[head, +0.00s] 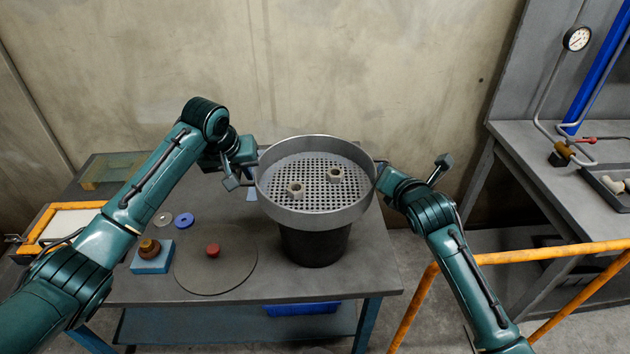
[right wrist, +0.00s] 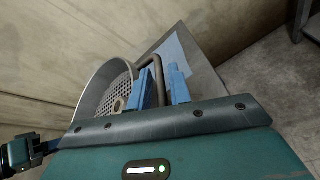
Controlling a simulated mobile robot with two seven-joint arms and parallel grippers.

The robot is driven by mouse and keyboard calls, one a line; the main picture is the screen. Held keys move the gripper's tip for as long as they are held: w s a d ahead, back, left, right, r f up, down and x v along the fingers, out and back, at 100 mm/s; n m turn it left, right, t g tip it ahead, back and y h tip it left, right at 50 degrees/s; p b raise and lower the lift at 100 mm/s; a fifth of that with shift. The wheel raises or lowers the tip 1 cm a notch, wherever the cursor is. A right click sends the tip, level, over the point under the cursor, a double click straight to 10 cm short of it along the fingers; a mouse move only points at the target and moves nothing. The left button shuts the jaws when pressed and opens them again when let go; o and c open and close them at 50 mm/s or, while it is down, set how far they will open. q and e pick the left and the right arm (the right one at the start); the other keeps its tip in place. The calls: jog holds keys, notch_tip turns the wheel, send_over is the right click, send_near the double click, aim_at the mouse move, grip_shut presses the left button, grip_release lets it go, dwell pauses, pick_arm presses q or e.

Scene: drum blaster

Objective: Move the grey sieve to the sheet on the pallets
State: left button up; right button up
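The grey sieve (head: 318,218) is a round pan with a perforated floor, resting on a black bucket (head: 315,245) on the workbench. Two small beige fittings (head: 335,175) lie in it. My left gripper (head: 254,163) is at the sieve's left rim; its fingers are too hidden to judge. My right gripper (head: 380,170) is at the right rim. In the right wrist view, the blue fingers of my right gripper (right wrist: 162,88) stand apart on either side of a dark loop handle (right wrist: 157,68) beside the sieve (right wrist: 98,90). I cannot make out pallets with a sheet.
The bench (head: 345,283) also holds a blue block with a brown knob (head: 150,255), a thin round disc (head: 215,275) with a red knob, and a blue ring (head: 184,220). An orange-framed tray (head: 75,222) is at left. An orange rail (head: 540,255) stands at right.

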pick_arm(q)
jog(key=shift+f, duration=0.1)
pick_arm(e)
jog(key=shift+w, duration=0.1)
pick_arm(q)
grip_shut()
pick_arm(e)
grip_shut()
jog(key=shift+f, duration=0.1)
